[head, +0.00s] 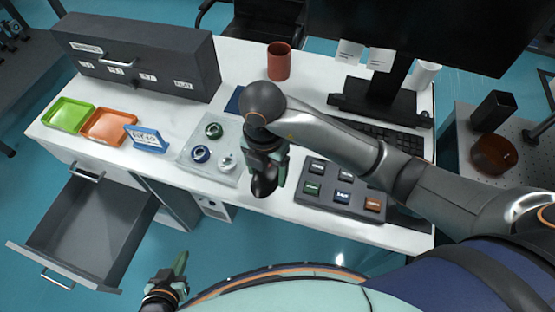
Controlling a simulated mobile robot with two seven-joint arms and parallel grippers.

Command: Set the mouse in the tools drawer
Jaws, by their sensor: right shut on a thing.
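The mouse (264,187) is a dark rounded shape in my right gripper (266,172), over the front edge of the white desk. The gripper is shut on it and hides part of it. An open grey drawer (112,225) sticks out from the desk front at the left, well to the left of the mouse. Its visible floor is bare, and I can read no label on it. My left gripper (178,268) is low at the bottom, right of the open drawer; I cannot tell whether its fingers are open.
A tray with round parts (190,166), a blue sign (147,139), and orange (108,126) and green (68,115) trays stand left on the desk. A dark cabinet (150,60) is behind. A button panel (330,196), keyboard (390,135) and red cup (279,62) are also there.

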